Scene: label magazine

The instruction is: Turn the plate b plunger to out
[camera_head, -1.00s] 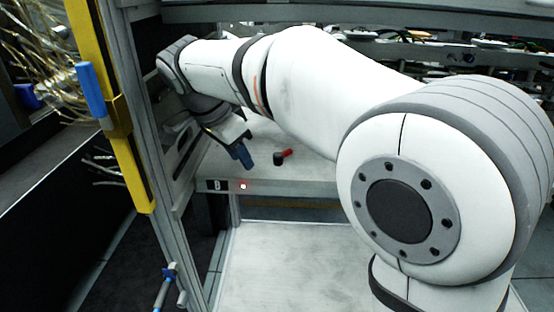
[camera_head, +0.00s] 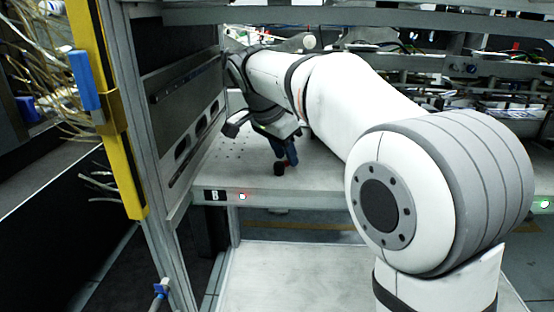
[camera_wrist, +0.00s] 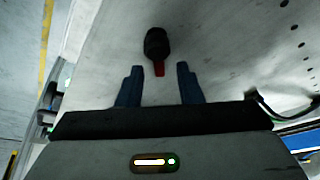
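The plunger (camera_wrist: 157,45) has a black round knob and a red lever. In the wrist view it stands on the pale plate (camera_wrist: 215,40), just beyond my fingertips, with the red part pointing back between them. In the head view my gripper (camera_head: 285,155) is right at the plunger.
A red light (camera_head: 242,196) glows beside the label on the plate's front edge. A grey slotted side wall (camera_head: 185,100) and an upright frame post (camera_head: 125,110) stand at the left. The plate has rows of small holes and is otherwise clear around the plunger.

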